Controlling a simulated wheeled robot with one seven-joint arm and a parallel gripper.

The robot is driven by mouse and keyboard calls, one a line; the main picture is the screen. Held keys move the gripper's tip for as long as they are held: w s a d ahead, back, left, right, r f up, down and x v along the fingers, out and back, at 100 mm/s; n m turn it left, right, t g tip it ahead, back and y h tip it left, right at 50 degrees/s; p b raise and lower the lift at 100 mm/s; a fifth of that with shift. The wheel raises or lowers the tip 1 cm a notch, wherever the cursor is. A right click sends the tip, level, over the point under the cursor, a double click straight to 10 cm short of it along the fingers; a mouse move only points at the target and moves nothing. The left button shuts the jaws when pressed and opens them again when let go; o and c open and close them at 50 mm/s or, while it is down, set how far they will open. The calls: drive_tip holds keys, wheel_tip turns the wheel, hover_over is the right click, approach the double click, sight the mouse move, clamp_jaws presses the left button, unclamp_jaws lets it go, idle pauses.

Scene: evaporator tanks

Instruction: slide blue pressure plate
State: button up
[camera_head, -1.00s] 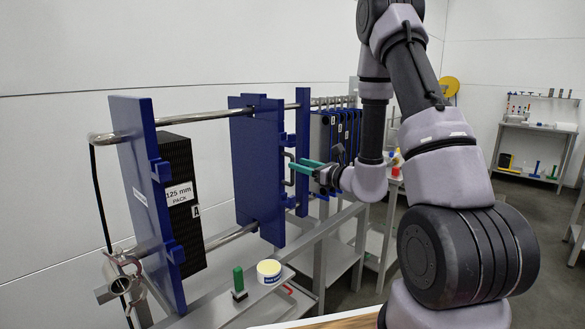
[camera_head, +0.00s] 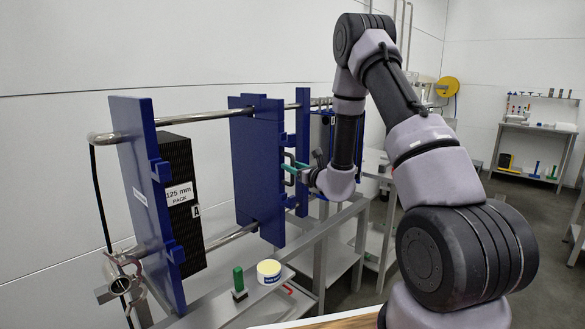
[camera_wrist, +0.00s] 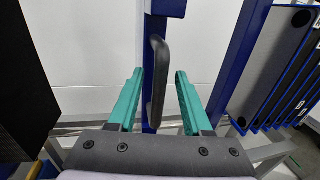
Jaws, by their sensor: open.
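The blue pressure plate (camera_head: 258,165) hangs upright on two steel rails in the head view, in the middle of the frame. In the wrist view its blue edge (camera_wrist: 154,50) runs upright near the centre, and a dark handle (camera_wrist: 159,80) sticks out from it. My gripper (camera_wrist: 160,75) has two teal fingers, open, one on each side of the handle. In the head view my gripper (camera_head: 287,169) is at the plate's right edge, partly hidden by the arm.
A blue end plate (camera_head: 140,190) and a black pack (camera_head: 180,215) labelled 125 mm stand to the left. A blue upright (camera_head: 302,150) and hanging plates (camera_wrist: 275,65) are to the right. A white tub (camera_head: 269,272) and a green-handled tool (camera_head: 239,283) sit on the front ledge.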

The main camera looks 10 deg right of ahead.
clamp_jaws()
idle(1.5)
